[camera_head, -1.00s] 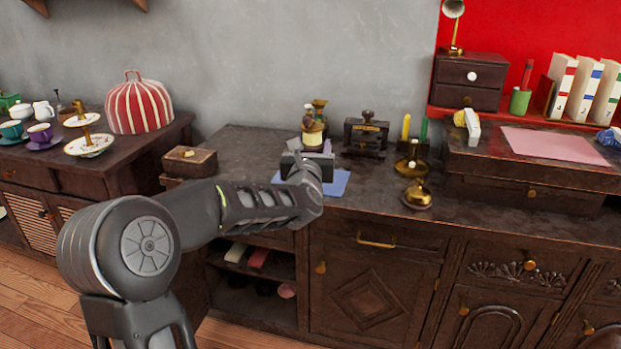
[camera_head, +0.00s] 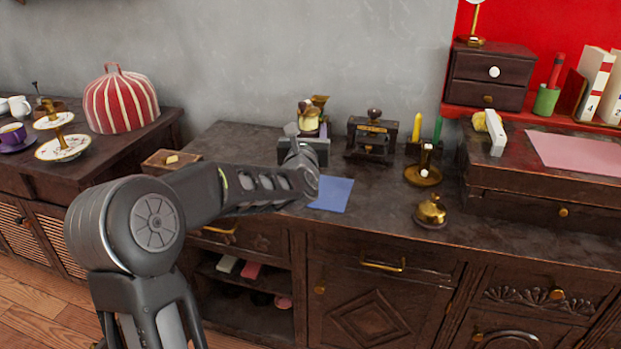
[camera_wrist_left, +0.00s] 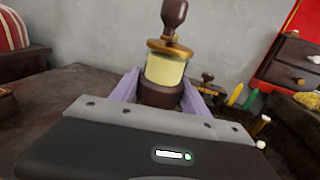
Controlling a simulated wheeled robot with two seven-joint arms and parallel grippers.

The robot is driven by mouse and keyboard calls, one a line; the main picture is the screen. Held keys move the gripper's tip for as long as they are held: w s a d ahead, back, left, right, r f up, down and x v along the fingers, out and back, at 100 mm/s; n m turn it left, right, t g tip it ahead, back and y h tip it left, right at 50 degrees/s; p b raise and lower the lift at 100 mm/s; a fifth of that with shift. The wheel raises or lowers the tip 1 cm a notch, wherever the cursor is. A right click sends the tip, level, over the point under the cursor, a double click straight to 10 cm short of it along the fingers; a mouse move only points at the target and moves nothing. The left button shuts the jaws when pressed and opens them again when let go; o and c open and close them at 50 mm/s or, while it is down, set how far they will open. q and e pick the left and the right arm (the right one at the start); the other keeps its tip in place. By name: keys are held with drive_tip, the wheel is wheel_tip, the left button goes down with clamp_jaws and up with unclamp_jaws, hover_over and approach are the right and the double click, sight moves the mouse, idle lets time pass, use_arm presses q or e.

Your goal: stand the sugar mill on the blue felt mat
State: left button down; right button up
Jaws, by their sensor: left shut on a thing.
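The sugar mill (camera_head: 308,124) has a cream body, a brass collar and dark wood at its knob and base. In the left wrist view the mill (camera_wrist_left: 166,72) stands between the pale purple finger pads. My left gripper (camera_head: 312,140) is shut on its lower part, and in the head view my wrist hides that part. The blue felt mat (camera_head: 333,194) lies on the counter, in front and to the right of the mill. My arm hides the mat's left part. I cannot tell how high the mill is above the counter. My right gripper is not in view.
A brass-topped object (camera_head: 320,101) stands behind the mill. A dark press (camera_head: 372,140) is to its right, then a brass-based stand (camera_head: 424,174) and a brass bell (camera_head: 431,212). A wooden box (camera_head: 170,162) is at the left.

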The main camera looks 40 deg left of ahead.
use_arm(q)
drive_tip(key=shift+w+a+r, duration=0.15)
drive_tip(key=shift+w, duration=0.1)
drive_tip(key=shift+s, duration=0.1)
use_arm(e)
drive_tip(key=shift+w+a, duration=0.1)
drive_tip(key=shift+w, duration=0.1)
use_arm(q)
drive_tip(key=shift+f+b, duration=0.65)
drive_tip(key=shift+f, duration=2.45)
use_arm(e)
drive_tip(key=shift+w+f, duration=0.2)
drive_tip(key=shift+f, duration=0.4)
use_arm(q)
drive_tip(key=shift+f+b, duration=0.4)
drive_tip(key=shift+f, duration=1.5)
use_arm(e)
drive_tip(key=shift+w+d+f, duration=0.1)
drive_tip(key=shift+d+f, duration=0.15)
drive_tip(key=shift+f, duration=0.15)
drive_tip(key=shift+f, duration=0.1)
use_arm(q)
drive_tip(key=c, duration=0.6)
unclamp_jaws()
drive_tip(key=shift+f, duration=0.1)
drive_tip(key=shift+o, duration=0.2)
